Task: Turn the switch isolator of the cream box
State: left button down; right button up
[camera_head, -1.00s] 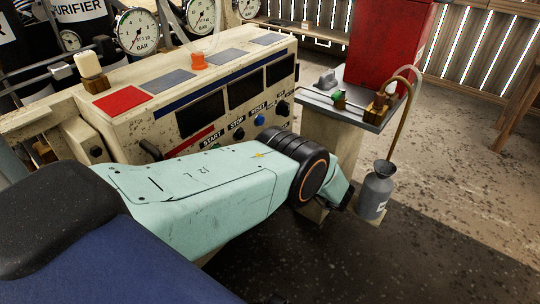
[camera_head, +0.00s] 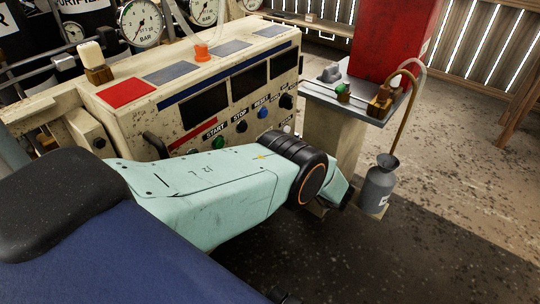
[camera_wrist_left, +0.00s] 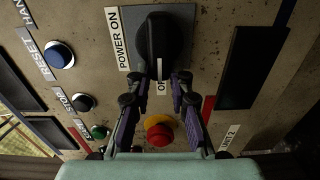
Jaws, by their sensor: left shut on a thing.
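The cream box (camera_head: 150,118) stands at the left and middle of the head view, with dark screens and buttons on its front. The switch isolator (camera_wrist_left: 164,40) is a large black rotary knob in the left wrist view, with a POWER ON label on its left and a partly covered label, seemingly OFF, below it. My left gripper (camera_wrist_left: 162,85) has its two fingers on either side of the lower end of the knob's handle and is shut on it. In the head view my teal forearm hides the knob and the fingers. My right gripper is not in view.
A red button on a yellow base (camera_wrist_left: 160,131) sits close below the knob, between the fingers. Green, black and blue buttons line the left of the wrist view. A grey bottle (camera_head: 378,185) and a pedestal with a red cabinet (camera_head: 392,40) stand right of the box.

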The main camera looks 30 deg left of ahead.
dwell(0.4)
pick_arm(q)
jog(key=c, duration=1.2)
grip_release()
jog(key=shift+d, duration=0.1)
jog(key=s+d, duration=0.1)
jog(key=d, duration=1)
jog(key=shift+d, duration=0.4)
jog(key=shift+d, duration=0.15)
